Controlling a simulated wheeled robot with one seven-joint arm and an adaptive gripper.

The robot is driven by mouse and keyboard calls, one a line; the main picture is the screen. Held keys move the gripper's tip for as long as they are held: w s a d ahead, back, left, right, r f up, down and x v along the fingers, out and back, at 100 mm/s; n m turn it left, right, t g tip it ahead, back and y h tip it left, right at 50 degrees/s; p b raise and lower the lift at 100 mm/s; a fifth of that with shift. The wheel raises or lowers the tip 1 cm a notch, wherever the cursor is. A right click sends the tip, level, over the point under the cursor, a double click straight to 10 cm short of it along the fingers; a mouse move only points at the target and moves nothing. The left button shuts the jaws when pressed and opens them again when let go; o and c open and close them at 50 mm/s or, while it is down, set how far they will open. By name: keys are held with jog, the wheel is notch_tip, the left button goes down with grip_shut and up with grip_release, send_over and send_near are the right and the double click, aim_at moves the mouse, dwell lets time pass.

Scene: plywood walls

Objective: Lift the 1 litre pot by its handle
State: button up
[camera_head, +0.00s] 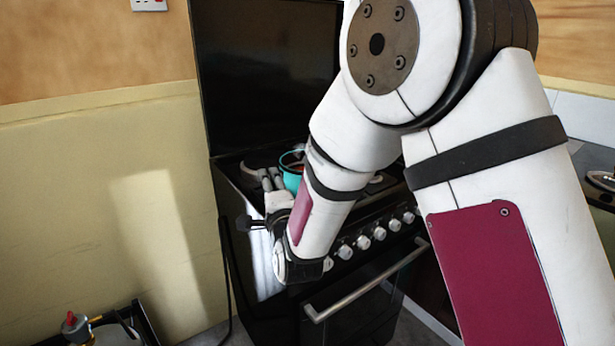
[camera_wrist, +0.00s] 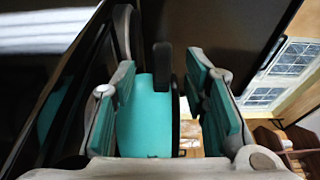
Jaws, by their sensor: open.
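The turquoise pot (camera_head: 292,180) stands on the stove top in the head view, partly hidden by my arm. Something reddish shows at its rim. My gripper (camera_head: 266,178) is at the pot's left side, over the front left of the stove. In the wrist view, the pot's turquoise wall (camera_wrist: 143,125) shows between the two teal-padded fingers of my open gripper (camera_wrist: 163,85). A black upright part, apparently the pot's handle (camera_wrist: 162,65), also lies between the fingers, with a gap on each side. I cannot tell how deep it sits between the pads.
The black stove (camera_head: 350,290) has a row of knobs (camera_head: 364,242) and an oven door bar along its front. Its raised dark lid (camera_head: 265,75) stands behind. A yellow wall (camera_head: 100,200) is on the left. A worktop (camera_head: 595,165) lies at the right.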

jog(key=shift+x, duration=2.6)
jog(key=shift+a+r, duration=0.1)
jog(key=shift+a, duration=0.1)
grip_shut()
jog(key=shift+r, duration=0.1)
